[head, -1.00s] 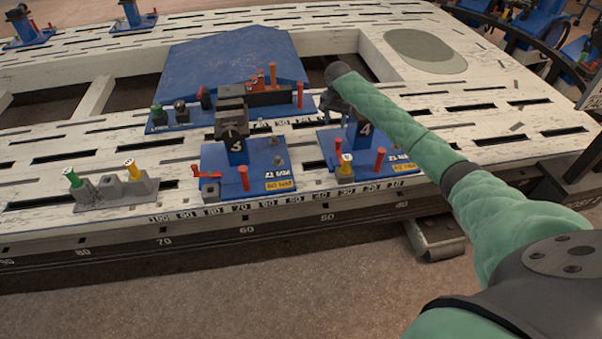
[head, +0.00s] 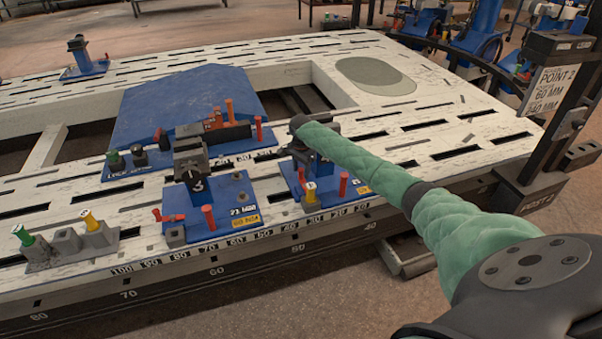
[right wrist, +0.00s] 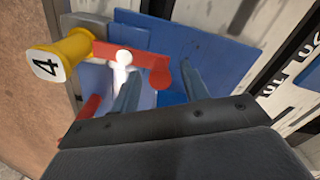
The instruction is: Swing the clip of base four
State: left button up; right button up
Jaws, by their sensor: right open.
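Base four is a blue plate (head: 358,187) on the white frame bench in the head view, partly covered by my right arm. A yellow peg (head: 310,192) and red parts stand on it. In the right wrist view the yellow peg (right wrist: 62,58) shows the number 4. A red clip bar (right wrist: 130,52) runs from beside it to a rounded red end. My right gripper (right wrist: 158,88) is open; its two fingers are on either side of that red end, and contact cannot be told. In the head view the right gripper (head: 301,154) is mostly hidden behind its wrist. My left gripper is not in view.
Base three (head: 232,212) stands just left of base four. A larger blue fixture (head: 190,105) lies behind them. A grey block with green and yellow pegs (head: 70,242) is at the left front edge. The bench top to the right (head: 450,125) is clear.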

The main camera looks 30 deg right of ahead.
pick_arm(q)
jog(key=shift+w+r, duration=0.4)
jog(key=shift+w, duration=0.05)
pick_arm(e)
jog(key=shift+f, duration=0.7)
